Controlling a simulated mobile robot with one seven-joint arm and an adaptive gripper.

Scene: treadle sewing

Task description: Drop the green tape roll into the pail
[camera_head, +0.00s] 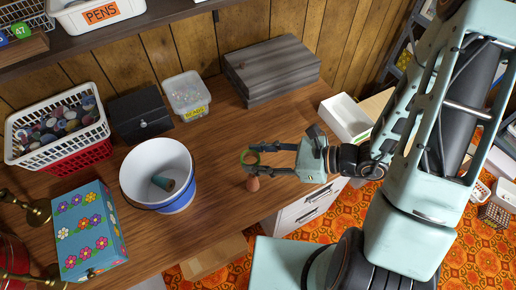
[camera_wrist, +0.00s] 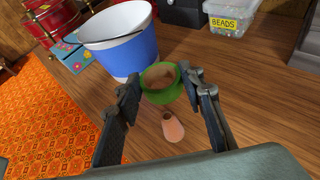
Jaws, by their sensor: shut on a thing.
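The green tape roll (camera_wrist: 163,94) is held between the two fingers of my gripper (camera_wrist: 161,91) in the wrist view. In the head view the green tape roll (camera_head: 250,157) shows at the fingertips of my gripper (camera_head: 254,159), above the table. The pail (camera_head: 156,173), white inside with a blue outside, stands upright on the table to the left of my gripper. In the wrist view the pail (camera_wrist: 122,52) is beyond and left of the roll.
A small orange-brown object (camera_head: 253,184) stands on the table just below my gripper. A flowered box (camera_head: 88,231), a white basket (camera_head: 60,130), a black box (camera_head: 140,114) and a bead tub (camera_head: 187,96) stand around the pail. Bare wood lies between pail and gripper.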

